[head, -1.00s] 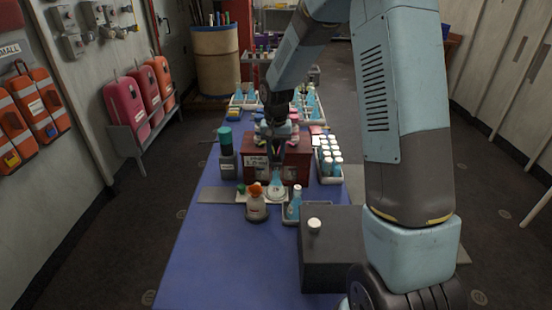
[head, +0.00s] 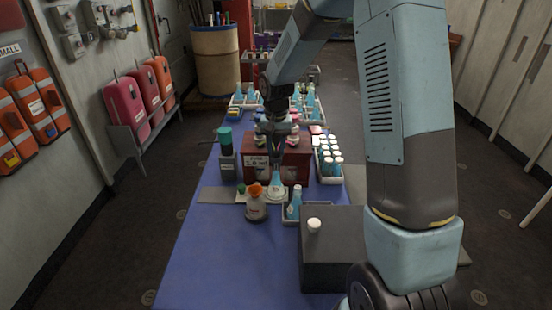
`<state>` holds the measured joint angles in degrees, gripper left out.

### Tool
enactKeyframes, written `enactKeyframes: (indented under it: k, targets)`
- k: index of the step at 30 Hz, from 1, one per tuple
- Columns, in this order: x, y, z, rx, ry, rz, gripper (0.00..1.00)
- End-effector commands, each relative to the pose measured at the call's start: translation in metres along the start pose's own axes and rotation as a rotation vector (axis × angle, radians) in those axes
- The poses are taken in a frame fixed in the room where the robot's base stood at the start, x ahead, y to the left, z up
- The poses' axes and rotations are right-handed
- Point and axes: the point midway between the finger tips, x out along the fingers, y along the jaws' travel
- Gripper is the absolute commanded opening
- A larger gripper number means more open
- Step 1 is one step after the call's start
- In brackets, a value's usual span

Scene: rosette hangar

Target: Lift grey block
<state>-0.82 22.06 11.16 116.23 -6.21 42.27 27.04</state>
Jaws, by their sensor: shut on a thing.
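My gripper (head: 275,148) points down over the blue table, in front of the dark red box. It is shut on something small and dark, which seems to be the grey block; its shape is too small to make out. A blue conical flask (head: 277,182) stands on a round pale plate (head: 276,196) just below my gripper. A larger dark grey box (head: 330,265) stands at the table's near right, with a white-capped vial (head: 314,226) at its top.
The dark red box (head: 296,166) bears a white label. The blue table's near left (head: 215,260) is clear.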

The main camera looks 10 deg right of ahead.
Motion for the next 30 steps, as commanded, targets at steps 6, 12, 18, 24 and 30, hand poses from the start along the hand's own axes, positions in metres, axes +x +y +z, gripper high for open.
enactKeyframes:
  k: [6, 12, 18, 24, 30]
  targets:
    - [-0.009, -0.001, -0.001, -0.001, 0.002, -0.001, 0.13]
    - [-0.018, -0.001, -0.001, -0.001, 0.003, -0.001, 0.13]
    - [-0.026, 0.000, -0.001, -0.001, 0.003, -0.001, 0.13]
    - [-0.033, 0.000, -0.001, 0.000, 0.002, -0.001, 0.13]
    - [-0.032, 0.000, 0.000, 0.000, 0.001, -0.001, 0.37]
